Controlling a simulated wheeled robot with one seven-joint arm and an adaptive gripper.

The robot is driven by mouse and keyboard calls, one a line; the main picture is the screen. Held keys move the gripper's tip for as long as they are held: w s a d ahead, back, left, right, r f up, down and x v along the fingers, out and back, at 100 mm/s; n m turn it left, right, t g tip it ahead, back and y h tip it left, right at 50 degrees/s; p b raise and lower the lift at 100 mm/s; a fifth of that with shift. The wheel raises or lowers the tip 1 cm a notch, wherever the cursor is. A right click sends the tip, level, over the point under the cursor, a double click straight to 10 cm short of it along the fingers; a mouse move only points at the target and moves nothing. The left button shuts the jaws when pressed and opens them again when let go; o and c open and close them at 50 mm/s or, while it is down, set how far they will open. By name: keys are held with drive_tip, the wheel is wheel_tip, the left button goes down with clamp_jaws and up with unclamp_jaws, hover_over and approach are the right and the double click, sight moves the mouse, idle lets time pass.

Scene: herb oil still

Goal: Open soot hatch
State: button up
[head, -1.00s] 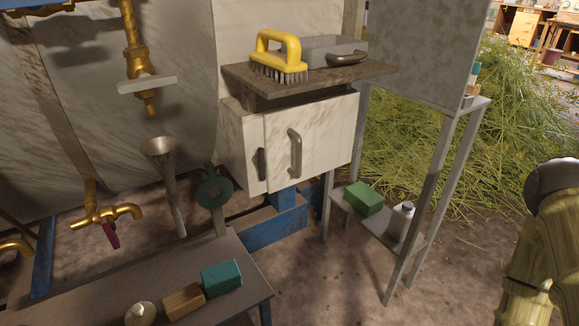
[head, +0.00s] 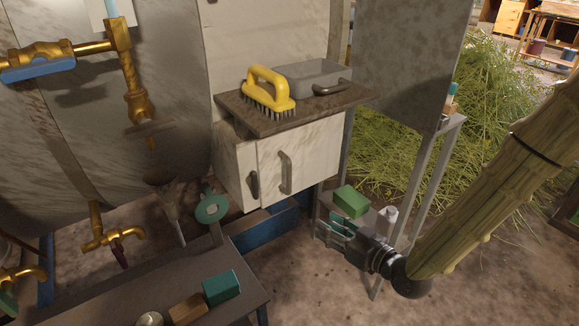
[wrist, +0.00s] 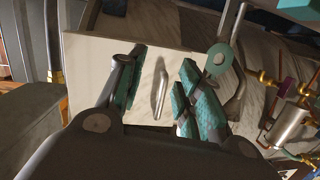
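The soot hatch (head: 305,160) is a pale, streaked door on the front of a box below a brown shelf. It looks shut.
A yellow brush (head: 268,92) and a grey lidded box (head: 318,78) sit on the shelf (head: 300,115) above. A green block (head: 350,201) and white bottle (head: 387,220) stand on the metal rack behind my gripper. A low bench (head: 150,285) is at the front left.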

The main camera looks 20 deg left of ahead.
sight(291, 180)
drive_tip(key=a+r+n+y, duration=0.2)
drive_tip(key=a+r, duration=0.1)
drive_tip(key=r, duration=0.6)
drive_tip(key=b+x, duration=0.1)
drive_tip(key=x, duration=1)
clamp_jaws()
